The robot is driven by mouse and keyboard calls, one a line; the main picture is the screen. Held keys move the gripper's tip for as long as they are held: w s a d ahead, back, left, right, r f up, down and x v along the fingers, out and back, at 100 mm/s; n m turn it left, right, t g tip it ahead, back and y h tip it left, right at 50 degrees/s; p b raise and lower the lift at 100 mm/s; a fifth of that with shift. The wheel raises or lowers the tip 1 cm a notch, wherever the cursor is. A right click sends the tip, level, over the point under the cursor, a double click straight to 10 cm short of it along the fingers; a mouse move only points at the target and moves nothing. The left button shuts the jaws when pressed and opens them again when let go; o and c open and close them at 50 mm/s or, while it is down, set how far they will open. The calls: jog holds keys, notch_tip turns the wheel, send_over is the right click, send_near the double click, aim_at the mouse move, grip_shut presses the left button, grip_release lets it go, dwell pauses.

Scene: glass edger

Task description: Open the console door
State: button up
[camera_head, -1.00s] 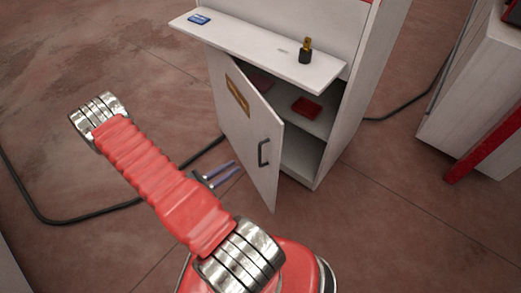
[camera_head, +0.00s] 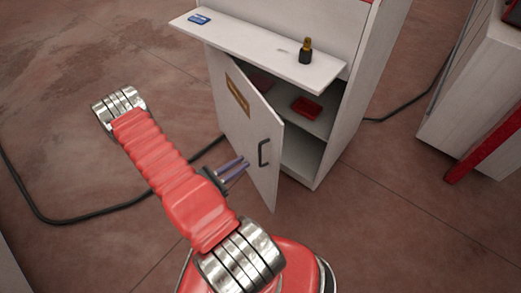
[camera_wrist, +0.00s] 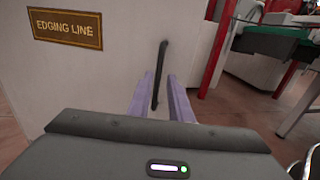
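The white console door (camera_head: 245,135) stands partly open, swung out from the cabinet on its right-hand side in the head view. It carries a black bar handle (camera_head: 263,152) near its free edge and a brown plate, which reads "EDGING LINE" in the wrist view (camera_wrist: 65,28). My gripper (camera_head: 244,166) is just left of the handle in the head view, with its purple fingers pointing at it. In the wrist view my gripper (camera_wrist: 161,80) is open, and the upright handle (camera_wrist: 159,75) shows between the two fingers. Contact cannot be told.
The cabinet's shelf (camera_head: 312,125) holds a red item (camera_head: 306,107). A small dark bottle with a gold top (camera_head: 306,50) and a blue card (camera_head: 199,19) lie on the ledge above. A black cable (camera_head: 100,214) runs over the floor at left.

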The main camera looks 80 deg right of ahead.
jog(key=shift+x, duration=5.05)
jog(key=shift+c, duration=0.2)
grip_shut()
